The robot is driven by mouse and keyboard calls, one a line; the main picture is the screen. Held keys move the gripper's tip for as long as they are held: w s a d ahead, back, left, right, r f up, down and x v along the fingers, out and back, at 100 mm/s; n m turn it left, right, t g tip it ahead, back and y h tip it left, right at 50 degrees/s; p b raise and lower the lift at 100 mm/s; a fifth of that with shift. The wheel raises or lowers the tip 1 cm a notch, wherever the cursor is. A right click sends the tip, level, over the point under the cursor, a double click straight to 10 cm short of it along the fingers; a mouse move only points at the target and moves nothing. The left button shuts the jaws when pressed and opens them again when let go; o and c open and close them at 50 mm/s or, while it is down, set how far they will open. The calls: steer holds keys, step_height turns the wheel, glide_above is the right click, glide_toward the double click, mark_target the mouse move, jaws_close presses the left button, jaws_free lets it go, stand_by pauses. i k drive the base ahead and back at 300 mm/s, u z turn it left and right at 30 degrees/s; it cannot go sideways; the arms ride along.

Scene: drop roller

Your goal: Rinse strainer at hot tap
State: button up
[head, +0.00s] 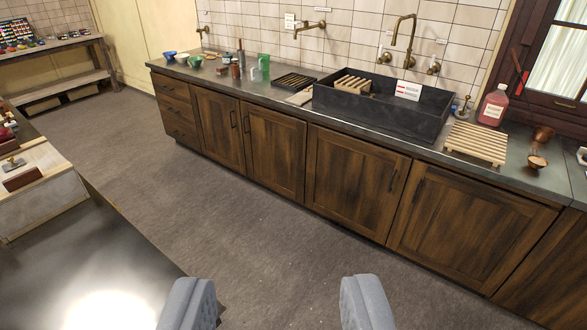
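My gripper (277,303) is at the bottom of the head view. Its two grey fingers are wide apart with only floor between them. A dark sink (395,118) stands on the far counter. A tall brass tap (404,32) rises behind it, with brass valves beside it. A white card with red marks (408,90) stands at the sink; its text is too small to read. Another brass wall tap (312,27) is left of it. A small copper-coloured piece (537,161) at the counter's right may be the strainer; I cannot tell. My gripper is far from all these.
The counter (224,85) holds cups, a green container (263,65), a black rack (295,82), a wooden slatted board (476,144) and a pink bottle (493,106). A dark table (95,265) is at lower left. The floor between is clear.

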mark_target(379, 61)
steer(key=u, duration=0.1)
steer(key=i, duration=1.7)
steer(key=z, duration=0.45)
steer(key=i, duration=1.4)
steer(key=z, duration=0.4)
steer(key=k, duration=2.45)
steer(key=z, duration=0.15)
steer(key=i, duration=1.25)
